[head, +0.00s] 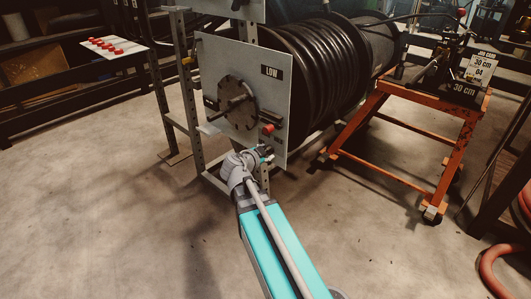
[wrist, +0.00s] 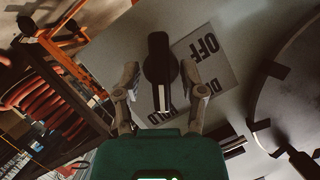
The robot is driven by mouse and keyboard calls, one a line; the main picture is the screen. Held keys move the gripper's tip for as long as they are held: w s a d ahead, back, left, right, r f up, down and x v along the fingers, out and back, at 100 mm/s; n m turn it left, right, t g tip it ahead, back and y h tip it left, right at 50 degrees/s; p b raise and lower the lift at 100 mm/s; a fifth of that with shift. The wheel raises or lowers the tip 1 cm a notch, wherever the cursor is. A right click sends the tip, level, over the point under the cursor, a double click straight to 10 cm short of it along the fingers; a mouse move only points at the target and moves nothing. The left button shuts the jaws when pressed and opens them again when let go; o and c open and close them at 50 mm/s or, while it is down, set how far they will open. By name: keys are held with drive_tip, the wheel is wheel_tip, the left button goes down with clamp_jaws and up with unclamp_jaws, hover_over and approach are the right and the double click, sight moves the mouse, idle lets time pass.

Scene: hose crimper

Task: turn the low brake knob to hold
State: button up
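The brake knob (wrist: 159,62) is black and long, with a white line at its lower end in the wrist view. It stands in front of a grey label plate (wrist: 218,70). The plate reads OFF, a partly hidden word starting with D, and a partly covered word that looks like HOLD. The white line points down in the picture, its end close beside that last word. My gripper (wrist: 160,75) is open, one finger on each side of the knob, with gaps visible. In the head view my gripper (head: 262,153) is at the lower right of the panel marked LOW (head: 271,71).
A round hub disc (head: 237,104) with projecting pegs is left of my gripper on the panel; its edge (wrist: 272,110) shows in the wrist view. A small red piece (head: 267,129) is just above my gripper. A hose reel (head: 318,75) stands behind, an orange cart (head: 395,120) right.

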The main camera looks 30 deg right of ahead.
drive_tip(key=shift+w+n+g, duration=0.1)
drive_tip(key=shift+n+g, duration=0.2)
idle(0.4)
drive_tip(key=shift+n+g+p, duration=0.3)
drive_tip(key=shift+n, duration=0.1)
drive_tip(key=shift+w+n+g+h, duration=0.15)
drive_tip(key=shift+n+g+h, duration=0.15)
drive_tip(key=shift+n+g, duration=0.7)
drive_tip(key=n+g+h, duration=0.1)
drive_tip(key=n+g, duration=0.1)
drive_tip(key=n, duration=0.2)
drive_tip(key=shift+w+n+b, duration=0.15)
drive_tip(key=shift+n+b, duration=0.15)
drive_tip(key=p+v, duration=0.5)
drive_tip(key=v, duration=0.9)
drive_tip(key=s+a+r+n+g+y+p, duration=0.1)
drive_tip(key=s+r+n+y+p, duration=0.2)
drive_tip(key=r+p, duration=0.6)
drive_tip(key=s+a+r+n+g+y+p, duration=0.1)
drive_tip(key=s+r+n+y+p, duration=0.3)
drive_tip(key=p, duration=1.7)
wheel_tip(320, 180, up, 6)
drive_tip(key=shift+s+a+f+y, duration=0.1)
drive_tip(key=shift+s+a+y, duration=0.35)
drive_tip(key=shift+y, duration=0.65)
drive_tip(key=shift+s+d, duration=0.15)
